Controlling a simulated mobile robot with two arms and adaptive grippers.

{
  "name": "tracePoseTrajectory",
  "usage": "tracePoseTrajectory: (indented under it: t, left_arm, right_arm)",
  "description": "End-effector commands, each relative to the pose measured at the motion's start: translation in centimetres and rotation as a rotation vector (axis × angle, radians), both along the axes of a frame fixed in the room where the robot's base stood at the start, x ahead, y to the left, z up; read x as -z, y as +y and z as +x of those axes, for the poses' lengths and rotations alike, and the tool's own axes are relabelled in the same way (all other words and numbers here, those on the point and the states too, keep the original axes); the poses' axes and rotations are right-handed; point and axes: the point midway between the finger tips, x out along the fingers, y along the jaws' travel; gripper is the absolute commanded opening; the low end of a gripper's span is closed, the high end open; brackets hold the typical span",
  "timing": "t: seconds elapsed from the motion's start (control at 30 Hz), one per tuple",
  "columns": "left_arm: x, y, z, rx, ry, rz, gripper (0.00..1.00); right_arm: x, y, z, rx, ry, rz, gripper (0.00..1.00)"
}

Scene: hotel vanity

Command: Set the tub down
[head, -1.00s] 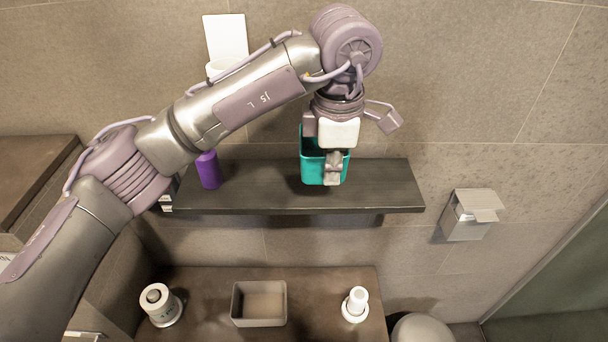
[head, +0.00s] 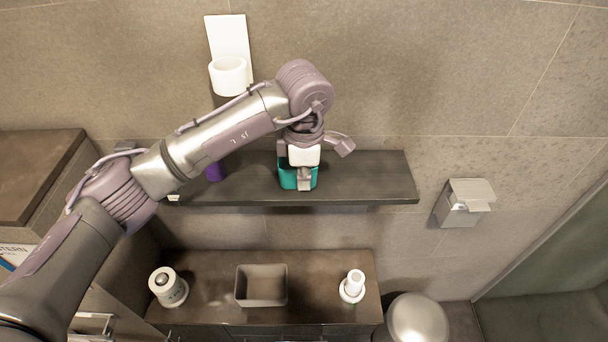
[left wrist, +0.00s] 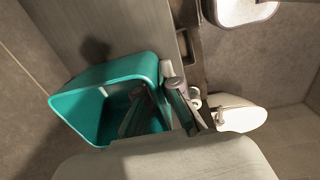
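The tub (head: 287,178) is a teal, open-topped container, upright at the dark wall shelf in the head view. It also shows large in the left wrist view (left wrist: 75,113), with its open inside facing the camera. My left gripper (head: 304,180) is over the tub's near side. In the left wrist view one finger is inside the tub and the other outside, with the tub's wall between them. The gripper appears shut on that wall. I cannot tell whether the tub's base touches the shelf. My right gripper is not in view.
The dark shelf (head: 370,178) is clear right of the tub. A purple container (head: 216,172) stands to the left, partly behind my arm. Below, a counter holds a grey open box (head: 262,286) and two white items (head: 168,287) (head: 352,287). A paper holder (head: 464,203) is at right.

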Motion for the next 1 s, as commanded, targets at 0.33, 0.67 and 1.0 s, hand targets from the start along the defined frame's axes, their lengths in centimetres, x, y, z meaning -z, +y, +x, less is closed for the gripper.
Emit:
tracePoseTrajectory:
  t: [0.33,0.67,1.0]
  left_arm:
    - [0.2,0.0,0.0,0.000,0.000,0.000,0.31]
    - [-0.3,0.0,0.0,0.000,0.001,0.000,0.31]
    - [-6.1,0.0,-0.3,-0.001,-0.006,-0.001,0.31]
  right_arm:
    - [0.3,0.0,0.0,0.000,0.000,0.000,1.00]
    - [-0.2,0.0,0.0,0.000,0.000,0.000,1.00]
    - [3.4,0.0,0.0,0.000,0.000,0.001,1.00]
